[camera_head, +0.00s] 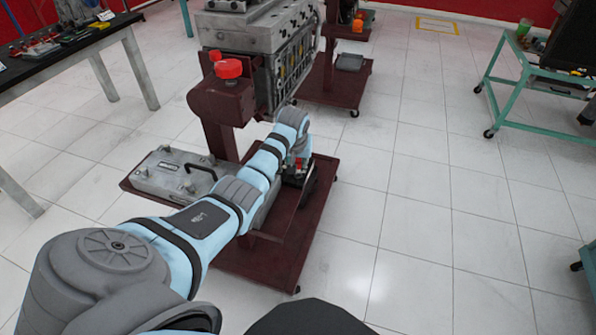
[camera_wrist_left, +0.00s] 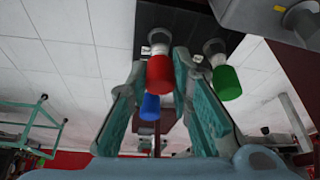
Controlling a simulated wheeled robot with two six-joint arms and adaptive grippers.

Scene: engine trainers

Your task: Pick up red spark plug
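The red spark plug (camera_wrist_left: 160,74), with a white body above its red end, is in the middle of the left wrist view. My left gripper (camera_wrist_left: 159,62) is open, with one teal-padded finger on each side of the red plug. Light contact with a finger cannot be ruled out. A blue spark plug (camera_wrist_left: 150,106) is just beyond, partly covered by the red one. A green spark plug (camera_wrist_left: 227,82) is to the right, outside the right finger. In the head view my left arm reaches to the maroon stand, where the gripper is mostly hidden. My right gripper is not in view.
The plugs are at a dark holder (camera_wrist_left: 185,30) on the maroon stand (camera_head: 262,262). A grey case (camera_head: 165,172) and an engine block (camera_head: 262,35) are close to the arm.

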